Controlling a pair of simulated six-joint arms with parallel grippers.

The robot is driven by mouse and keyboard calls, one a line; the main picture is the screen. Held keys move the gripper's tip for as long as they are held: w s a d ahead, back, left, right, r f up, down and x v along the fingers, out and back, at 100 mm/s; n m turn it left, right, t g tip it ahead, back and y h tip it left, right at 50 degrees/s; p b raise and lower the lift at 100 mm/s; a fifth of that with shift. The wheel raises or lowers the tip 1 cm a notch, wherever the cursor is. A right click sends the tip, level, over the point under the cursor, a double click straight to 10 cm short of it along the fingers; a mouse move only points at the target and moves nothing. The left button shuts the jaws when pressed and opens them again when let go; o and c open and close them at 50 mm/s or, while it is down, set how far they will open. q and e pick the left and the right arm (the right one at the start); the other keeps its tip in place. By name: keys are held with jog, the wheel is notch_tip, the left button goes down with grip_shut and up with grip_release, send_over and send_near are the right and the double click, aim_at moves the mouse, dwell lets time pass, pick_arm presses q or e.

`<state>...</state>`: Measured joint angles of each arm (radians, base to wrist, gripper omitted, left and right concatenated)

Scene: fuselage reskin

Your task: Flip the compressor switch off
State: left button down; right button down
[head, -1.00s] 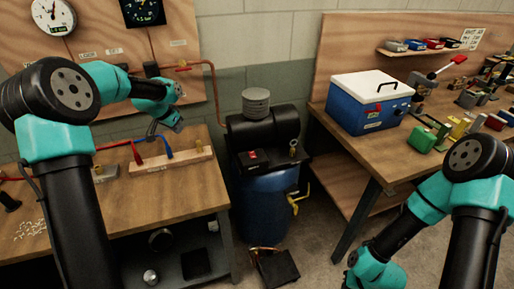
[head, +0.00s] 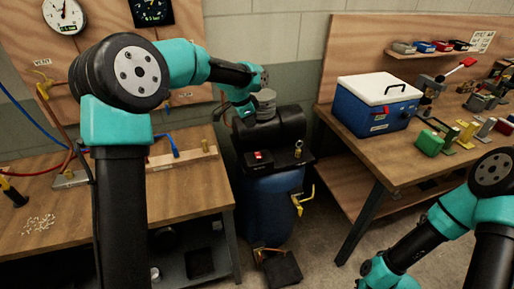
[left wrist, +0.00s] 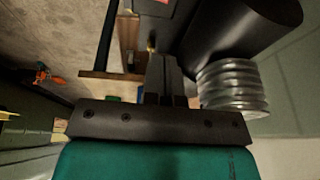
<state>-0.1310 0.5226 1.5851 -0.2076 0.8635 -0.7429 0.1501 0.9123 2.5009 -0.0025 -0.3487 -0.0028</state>
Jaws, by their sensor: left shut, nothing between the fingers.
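The compressor has a blue tank (head: 268,205), a black motor cylinder (head: 285,124) and a grey ribbed cap (head: 265,98). Its switch (head: 258,156) is a small red rocker on a black box at the front. My left gripper (head: 243,112) is beside the ribbed cap, above and behind the switch, and touches nothing that I can make out. In the left wrist view its fingers (left wrist: 165,82) are together and empty. That view also shows the motor cylinder (left wrist: 240,25), the ribbed cap (left wrist: 232,90) and a red patch of the switch box at the top edge.
A wooden bench (head: 190,195) stands left of the compressor. Another bench (head: 345,140) on the right carries a blue cooler box (head: 372,108). A yellow valve handle (head: 303,200) sticks out from the tank's right side. A black pedal (head: 282,268) lies on the floor.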

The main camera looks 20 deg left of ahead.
aim_at(258, 153)
pick_arm(q)
jog(key=shift+f, duration=0.1)
jog(key=x, duration=0.9)
jog(key=a+x, duration=0.1)
jog(key=x, duration=0.3)
jog(key=shift+s+f, duration=0.15)
jog(key=shift+f, duration=0.35)
